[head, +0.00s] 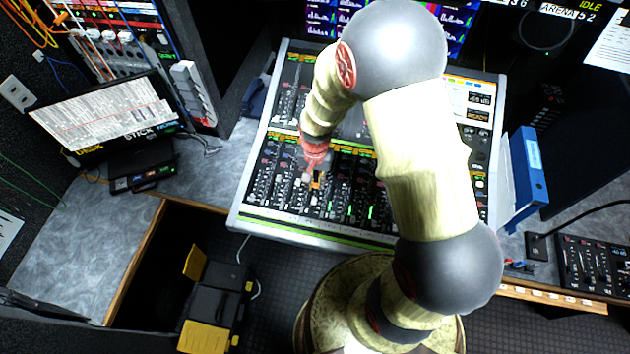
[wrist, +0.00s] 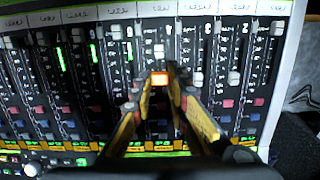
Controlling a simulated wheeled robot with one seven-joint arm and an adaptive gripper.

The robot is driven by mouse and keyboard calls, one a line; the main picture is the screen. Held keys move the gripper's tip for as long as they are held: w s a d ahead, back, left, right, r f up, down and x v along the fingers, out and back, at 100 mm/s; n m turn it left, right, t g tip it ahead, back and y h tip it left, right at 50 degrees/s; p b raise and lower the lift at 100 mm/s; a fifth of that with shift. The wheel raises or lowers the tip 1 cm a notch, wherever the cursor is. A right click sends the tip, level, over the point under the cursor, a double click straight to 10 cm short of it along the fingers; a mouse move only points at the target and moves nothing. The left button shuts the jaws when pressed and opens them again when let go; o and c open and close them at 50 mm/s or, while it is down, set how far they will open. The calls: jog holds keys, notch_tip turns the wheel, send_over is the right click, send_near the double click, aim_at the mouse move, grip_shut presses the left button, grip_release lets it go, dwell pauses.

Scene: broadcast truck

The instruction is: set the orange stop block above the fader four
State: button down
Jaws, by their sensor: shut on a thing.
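The orange stop block (wrist: 159,79) is small and sits between the tips of my gripper's yellow fingers (wrist: 159,84) in the wrist view. In the head view it shows as a small orange spot (head: 316,183) below my gripper (head: 314,178), over the mixing console's fader area. My gripper is shut on it. A pale fader cap (wrist: 159,51) lies just ahead of the block in about the same strip. Whether the block touches the panel is unclear.
The mixing console (head: 262,222) has several strips with pale caps on both sides of my fingers. A tilted monitor (head: 105,115) stands at left, a blue binder (head: 527,170) at right. A black and yellow case (head: 215,300) is on the floor at lower left.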

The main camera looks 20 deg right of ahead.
aim_at(316, 186)
jog(key=shift+w+d+f+b, duration=0.1)
jog(key=shift+f+b, duration=0.45)
jog(key=shift+f, duration=0.4)
jog(key=shift+w+d+f+b, duration=0.1)
jog(key=shift+f+b, duration=0.4)
jog(key=shift+f, duration=0.4)
jog(key=shift+w+d+f+b, duration=0.1)
jog(key=shift+w+f+b, duration=0.1)
jog(key=shift+f+b, duration=1.15)
dwell(0.6)
jog(key=c, duration=1.7)
grip_release()
jog(key=shift+f+p, duration=0.3)
jog(key=shift+p, duration=0.05)
jog(key=shift+o, duration=0.2)
notch_tip(316, 186, up, 12)
